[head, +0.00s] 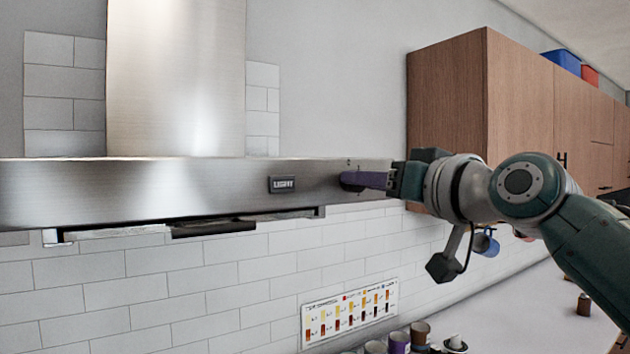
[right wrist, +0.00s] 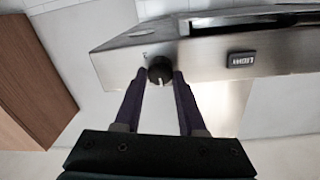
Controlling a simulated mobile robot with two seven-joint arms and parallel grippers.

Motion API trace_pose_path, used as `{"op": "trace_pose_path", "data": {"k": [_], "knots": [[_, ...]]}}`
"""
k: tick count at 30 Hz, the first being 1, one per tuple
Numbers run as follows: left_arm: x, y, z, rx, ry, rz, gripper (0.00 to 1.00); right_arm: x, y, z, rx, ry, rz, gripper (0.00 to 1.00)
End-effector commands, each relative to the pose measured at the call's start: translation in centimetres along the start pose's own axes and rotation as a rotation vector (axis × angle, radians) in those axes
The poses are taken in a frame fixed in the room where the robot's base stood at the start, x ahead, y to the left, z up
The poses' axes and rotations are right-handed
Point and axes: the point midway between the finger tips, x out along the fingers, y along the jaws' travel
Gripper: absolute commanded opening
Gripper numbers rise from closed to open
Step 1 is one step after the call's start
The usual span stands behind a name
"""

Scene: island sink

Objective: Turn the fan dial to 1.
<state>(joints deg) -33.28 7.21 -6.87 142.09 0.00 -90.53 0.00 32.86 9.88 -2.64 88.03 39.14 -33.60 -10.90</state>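The fan dial (right wrist: 159,70) is a round black knob with a light pointer mark, on the steel front of the range hood. In the right wrist view it sits between the tips of my right gripper's two dark purple fingers (right wrist: 160,77), one on each side. Markings around the dial are too small to read. My left gripper is out of view.
A black LIGHT button (head: 282,184) is left of the dial in the head view. Wooden wall cabinets (head: 446,115) stand behind my right arm. Below are a white tiled wall, a colour chart (head: 349,310) and several cups (head: 398,342) on the counter.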

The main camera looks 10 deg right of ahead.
Motion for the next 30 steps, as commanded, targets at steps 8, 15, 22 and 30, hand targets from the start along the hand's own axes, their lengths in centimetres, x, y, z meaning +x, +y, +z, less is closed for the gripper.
{"op": "trace_pose_path", "data": {"k": [8, 15, 22, 30], "knots": [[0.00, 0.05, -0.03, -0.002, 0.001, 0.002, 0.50, -0.02, 0.01, 0.01, 0.000, 0.000, 0.000, 0.06], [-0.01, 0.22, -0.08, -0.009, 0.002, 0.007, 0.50, -0.02, 0.02, 0.00, 0.000, 0.000, 0.000, 0.00], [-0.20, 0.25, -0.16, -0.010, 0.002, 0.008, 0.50, -0.02, 0.01, -0.06, 0.031, -0.002, 0.001, 0.00], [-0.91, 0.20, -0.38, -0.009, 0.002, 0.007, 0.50, -0.02, 0.03, -0.19, 0.184, -0.008, 0.002, 0.00]]}}
